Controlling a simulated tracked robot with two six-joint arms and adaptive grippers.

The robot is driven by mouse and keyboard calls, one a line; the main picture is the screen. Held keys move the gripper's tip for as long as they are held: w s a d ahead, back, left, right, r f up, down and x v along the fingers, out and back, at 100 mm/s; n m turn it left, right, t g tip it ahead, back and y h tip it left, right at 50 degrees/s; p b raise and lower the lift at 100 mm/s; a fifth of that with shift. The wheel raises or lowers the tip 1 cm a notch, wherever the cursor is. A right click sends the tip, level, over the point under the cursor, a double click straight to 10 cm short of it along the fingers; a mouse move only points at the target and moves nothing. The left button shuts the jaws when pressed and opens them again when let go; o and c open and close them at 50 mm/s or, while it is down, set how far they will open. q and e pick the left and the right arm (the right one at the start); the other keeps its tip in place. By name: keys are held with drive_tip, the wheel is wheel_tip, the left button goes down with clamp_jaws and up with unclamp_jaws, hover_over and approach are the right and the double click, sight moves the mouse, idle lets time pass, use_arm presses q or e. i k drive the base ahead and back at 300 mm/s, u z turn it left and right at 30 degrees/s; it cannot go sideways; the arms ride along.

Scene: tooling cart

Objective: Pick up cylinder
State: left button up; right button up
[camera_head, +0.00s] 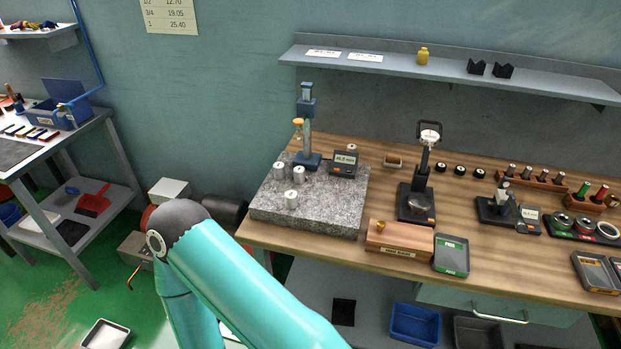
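Several small silver cylinders stand upright on a grey speckled granite plate (325,218) on the wooden bench. One cylinder (291,200) is near the plate's front, one (279,170) is at the left, and one (299,174) is close to the blue gauge stand. Another pale cylinder (351,150) shows behind the small display. I cannot tell which cylinder the task means. A teal link of one of my arms crosses the lower middle of the view, in front of the bench's left end. Neither gripper is in view.
The blue gauge stand (307,130) and display (344,162) stand at the plate's back. To the right are a dial gauge stand (420,190), a wooden block (398,239) and a green-edged tray (451,255). A shelf (450,75) overhangs the bench's back.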

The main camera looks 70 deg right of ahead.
sight(278, 167)
drive_tip(key=z, duration=0.1)
drive_tip(key=k, duration=1.25)
drive_tip(key=z, duration=0.85)
drive_tip(key=i, duration=0.7)
drive_tip(key=u, duration=0.05)
